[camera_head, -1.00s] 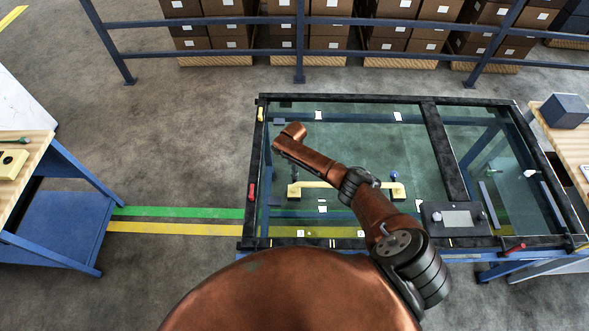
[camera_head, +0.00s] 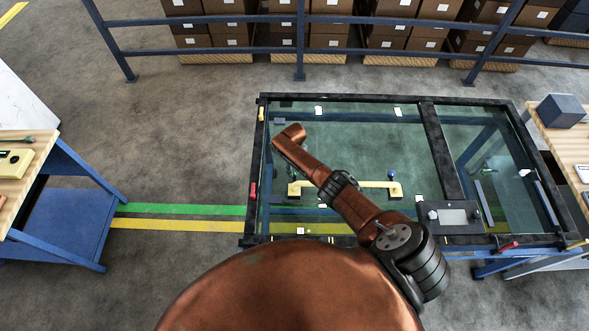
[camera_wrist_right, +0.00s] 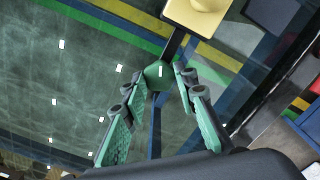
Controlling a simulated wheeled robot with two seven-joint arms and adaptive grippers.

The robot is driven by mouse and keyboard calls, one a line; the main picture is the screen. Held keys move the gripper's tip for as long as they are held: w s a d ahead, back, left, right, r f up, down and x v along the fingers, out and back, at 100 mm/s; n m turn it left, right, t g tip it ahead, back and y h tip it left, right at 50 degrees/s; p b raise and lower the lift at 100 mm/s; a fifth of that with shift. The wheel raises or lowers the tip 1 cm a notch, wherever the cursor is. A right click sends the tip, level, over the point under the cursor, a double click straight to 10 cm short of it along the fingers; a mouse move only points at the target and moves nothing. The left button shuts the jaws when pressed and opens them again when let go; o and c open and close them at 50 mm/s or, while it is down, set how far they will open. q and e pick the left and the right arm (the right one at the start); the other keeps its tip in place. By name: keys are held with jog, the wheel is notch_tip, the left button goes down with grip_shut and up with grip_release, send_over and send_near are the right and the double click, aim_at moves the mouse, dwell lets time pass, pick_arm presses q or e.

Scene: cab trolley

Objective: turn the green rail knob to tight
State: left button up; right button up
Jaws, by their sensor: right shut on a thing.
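The green rail knob (camera_wrist_right: 157,76) shows in the right wrist view at the end of a dark bar. My right gripper (camera_wrist_right: 154,82) has its two green-padded fingers on either side of it and is shut on it. Its lower part is hidden, and no pointer or tight mark is readable. In the head view my copper right arm reaches over the glass-topped frame (camera_head: 433,150); the knob and right gripper cannot be made out there. My left gripper is in neither view.
A yellow bar (camera_head: 372,184) with a blue ball knob (camera_head: 391,174) lies over the glass. A grey panel box (camera_head: 452,215) sits at the frame's front. A blue-legged bench (camera_head: 62,215) stands left, with floor between. A railing (camera_head: 405,54) runs behind.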

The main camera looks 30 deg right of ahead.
aim_at(295, 172)
jog(key=shift+m+p, duration=0.45)
jog(key=shift+m, duration=1.75)
jog(key=shift+w+d, duration=0.1)
jog(key=o, duration=1.2)
jog(key=shift+c, duration=0.2)
notch_tip(295, 172, up, 12)
